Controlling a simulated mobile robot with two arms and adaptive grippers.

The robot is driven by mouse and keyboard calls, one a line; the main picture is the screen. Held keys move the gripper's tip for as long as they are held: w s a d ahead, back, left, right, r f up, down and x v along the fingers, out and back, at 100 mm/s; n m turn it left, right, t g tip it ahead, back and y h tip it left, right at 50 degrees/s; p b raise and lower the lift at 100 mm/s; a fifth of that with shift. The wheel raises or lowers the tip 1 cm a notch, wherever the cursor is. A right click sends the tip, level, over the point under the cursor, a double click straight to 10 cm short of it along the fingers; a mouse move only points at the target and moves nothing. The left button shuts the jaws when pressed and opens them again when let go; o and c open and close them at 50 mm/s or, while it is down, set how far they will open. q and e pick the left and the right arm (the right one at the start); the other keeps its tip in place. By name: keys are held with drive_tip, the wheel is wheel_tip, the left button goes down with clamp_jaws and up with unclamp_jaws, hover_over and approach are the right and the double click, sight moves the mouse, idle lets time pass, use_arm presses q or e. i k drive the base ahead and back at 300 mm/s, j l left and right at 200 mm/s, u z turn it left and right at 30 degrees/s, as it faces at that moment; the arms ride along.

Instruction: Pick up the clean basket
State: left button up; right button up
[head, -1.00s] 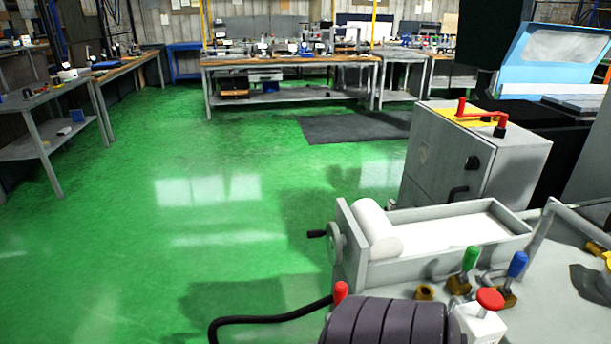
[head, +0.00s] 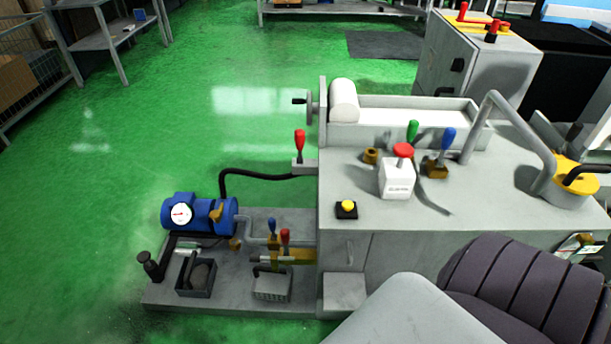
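Two small basket-like things are on the low grey platform (head: 200,302) at the left of the machine. One is a dark open box (head: 196,290) with a light handle standing up over it. The other is a light grey ribbed box (head: 272,288) with a dark handle, beside it to the right. I cannot tell from this view which one is the clean basket. Neither gripper is in view; only parts of my own arm show at the bottom right.
A blue pump (head: 200,213) with a round gauge stands behind the boxes. A black hose (head: 262,175) runs to the grey machine (head: 345,250), whose top carries coloured levers and a red button (head: 403,150). Green floor (head: 100,200) is open to the left. A wire cage (head: 30,75) stands far left.

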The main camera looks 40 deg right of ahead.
sight(266, 284)
drive_tip(key=z, duration=0.9)
